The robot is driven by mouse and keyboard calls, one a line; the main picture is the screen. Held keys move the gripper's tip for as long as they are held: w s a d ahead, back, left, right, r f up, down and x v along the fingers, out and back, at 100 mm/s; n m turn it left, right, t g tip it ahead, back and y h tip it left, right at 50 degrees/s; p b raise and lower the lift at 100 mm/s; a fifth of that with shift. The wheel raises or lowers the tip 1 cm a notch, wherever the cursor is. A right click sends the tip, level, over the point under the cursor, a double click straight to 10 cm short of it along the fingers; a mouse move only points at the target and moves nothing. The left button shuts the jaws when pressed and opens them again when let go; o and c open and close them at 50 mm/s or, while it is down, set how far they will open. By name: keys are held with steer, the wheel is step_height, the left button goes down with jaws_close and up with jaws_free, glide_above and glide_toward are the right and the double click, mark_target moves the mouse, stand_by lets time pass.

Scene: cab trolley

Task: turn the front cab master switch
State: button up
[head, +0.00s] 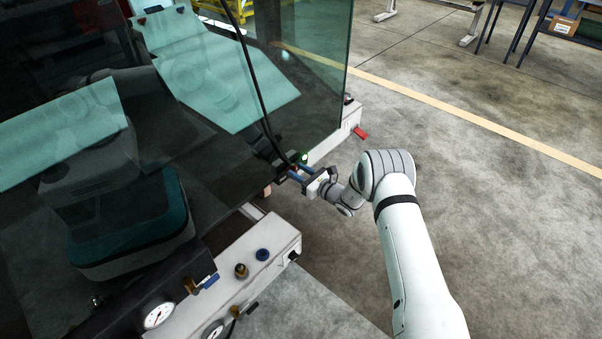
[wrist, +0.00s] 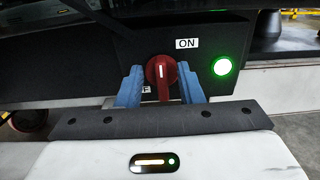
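The red rotary master switch (wrist: 160,72) is on a dark panel in the wrist view, with its white mark upright. A white "ON" label (wrist: 187,43) is to its upper right. Another label at its lower left is partly hidden, with only an "F" readable. A green lamp (wrist: 222,67) is lit to the right. My gripper (wrist: 161,76) has its blue fingers apart, one on each side of the switch. I cannot tell whether they touch it. In the head view, my gripper (head: 294,174) is at the cab's front corner, close to the green lamp (head: 304,158).
A glass pane (head: 310,70) stands just beyond my gripper. A white console (head: 245,275) with gauges and knobs is at the lower left, and a teal seat (head: 135,235) is behind dark glass. The floor at right is open.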

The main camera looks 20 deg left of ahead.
steer(key=shift+c, duration=0.3)
jaws_close()
steer(key=shift+s+a+f+n+b, duration=0.1)
steer(key=shift+s+n+b, duration=0.05)
steer(key=shift+n+b, duration=0.7)
steer(key=shift+s+a+f+n+b, duration=0.1)
steer(key=shift+s+f+n+b, duration=0.1)
steer(key=shift+n+b, duration=2.55)
steer(key=shift+s+a+f+n+b, duration=0.15)
steer(key=shift+s+f+n+b, duration=0.1)
steer(key=shift+n+b, duration=2.45)
steer(key=shift+s+a+f+n+b, duration=0.1)
steer(key=shift+s+f+n+b, duration=0.1)
steer(key=shift+n+b, duration=2.55)
